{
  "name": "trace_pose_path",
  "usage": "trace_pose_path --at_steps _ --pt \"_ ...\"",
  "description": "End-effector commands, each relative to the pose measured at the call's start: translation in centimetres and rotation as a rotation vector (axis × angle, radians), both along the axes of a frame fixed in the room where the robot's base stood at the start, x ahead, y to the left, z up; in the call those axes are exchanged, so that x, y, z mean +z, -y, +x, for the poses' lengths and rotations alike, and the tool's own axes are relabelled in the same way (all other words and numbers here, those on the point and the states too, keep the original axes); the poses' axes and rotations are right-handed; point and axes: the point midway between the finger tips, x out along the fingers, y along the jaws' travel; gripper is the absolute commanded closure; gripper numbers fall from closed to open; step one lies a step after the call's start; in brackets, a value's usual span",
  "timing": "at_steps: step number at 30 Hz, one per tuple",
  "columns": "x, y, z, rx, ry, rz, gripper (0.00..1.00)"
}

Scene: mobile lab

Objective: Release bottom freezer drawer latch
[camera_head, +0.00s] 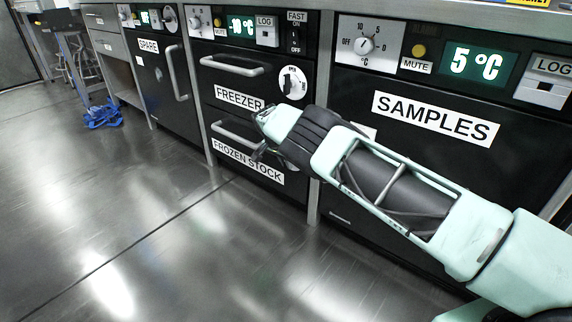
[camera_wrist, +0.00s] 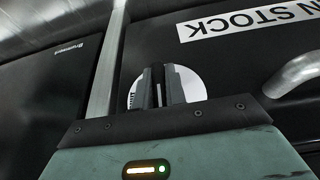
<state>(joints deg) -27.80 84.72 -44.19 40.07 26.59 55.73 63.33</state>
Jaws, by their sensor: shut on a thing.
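The bottom freezer drawer (camera_head: 222,150), labelled FROZEN STOCK, appears closed, with a bar handle (camera_head: 236,133) across its upper part. In the wrist view its latch is a round white dial (camera_wrist: 194,84) on the black drawer front. My gripper (camera_wrist: 158,88) is shut on the latch's dark knob at the middle of this dial. Fingers and knob overlap, so the knob's angle is hard to read. In the head view my gripper and wrist hide this latch. The drawer handle also shows at the right of the wrist view (camera_wrist: 294,76).
The upper FREEZER drawer has its own handle (camera_head: 232,66) and white dial latch (camera_head: 293,82). The SAMPLES unit (camera_head: 440,150) stands right, behind my arm; the SPARE unit (camera_head: 155,75) stands left. A blue object (camera_head: 102,114) lies on the floor far left. The floor in front is clear.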

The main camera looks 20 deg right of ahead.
Motion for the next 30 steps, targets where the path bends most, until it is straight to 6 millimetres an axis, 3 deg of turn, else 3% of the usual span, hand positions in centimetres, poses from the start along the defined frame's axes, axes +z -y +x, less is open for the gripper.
trace_pose_path --at_steps 7,8,10,22,30 --pt "-0.1 -0.1 0.0 0.002 0.001 0.002 1.00" --pt "-0.1 -0.1 0.0 0.002 0.002 0.003 0.84" --pt "-0.1 -0.1 0.0 0.002 0.001 0.002 0.65" --pt "0.9 -0.3 -0.1 0.001 0.001 0.002 0.65" --pt "6.1 -2.0 -1.2 0.002 0.001 0.003 0.65"
